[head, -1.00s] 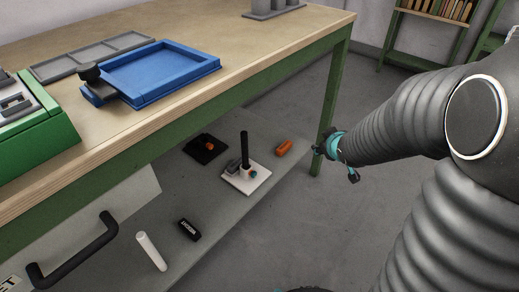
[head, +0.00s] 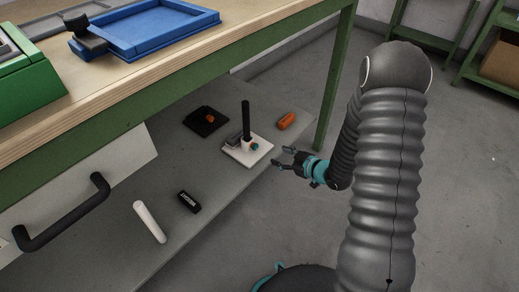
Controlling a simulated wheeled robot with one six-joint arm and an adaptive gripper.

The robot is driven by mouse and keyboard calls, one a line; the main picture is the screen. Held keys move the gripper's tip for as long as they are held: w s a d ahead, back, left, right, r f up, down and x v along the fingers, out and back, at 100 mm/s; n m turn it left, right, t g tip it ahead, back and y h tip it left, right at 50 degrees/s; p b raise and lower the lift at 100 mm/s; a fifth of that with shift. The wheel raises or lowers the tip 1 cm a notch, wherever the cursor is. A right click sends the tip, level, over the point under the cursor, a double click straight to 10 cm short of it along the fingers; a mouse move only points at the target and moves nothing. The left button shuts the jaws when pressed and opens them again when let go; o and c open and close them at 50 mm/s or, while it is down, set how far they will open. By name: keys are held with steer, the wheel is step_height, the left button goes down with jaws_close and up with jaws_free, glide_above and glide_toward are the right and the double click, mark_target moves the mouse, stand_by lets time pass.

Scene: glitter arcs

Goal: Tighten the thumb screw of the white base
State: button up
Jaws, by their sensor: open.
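The white base (head: 240,157) lies on the grey lower shelf under the workbench. A black post (head: 246,118) stands upright on it. A small teal knob (head: 255,147), which looks like the thumb screw, sits at the right side of the post's foot. A grey block (head: 235,138) is at the left of the post on the base. My gripper (head: 283,157) is open and empty, just right of the white base near the shelf's edge. Its fingers point left toward the base, apart from it. Whether the screw is loose cannot be seen.
A black base with an orange knob (head: 209,119) lies behind left. An orange piece (head: 286,121) lies behind right. A black labelled block (head: 189,201) and a white cylinder (head: 150,222) lie in front. The workbench top (head: 150,75) overhangs the shelf; its green leg (head: 334,85) stands behind my gripper.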

mark_target(256, 148)
steer(key=b+x, duration=0.1)
steer(key=x, duration=1.1)
steer(key=shift+w+a, duration=0.1)
steer(key=shift+a, duration=0.05)
jaws_close()
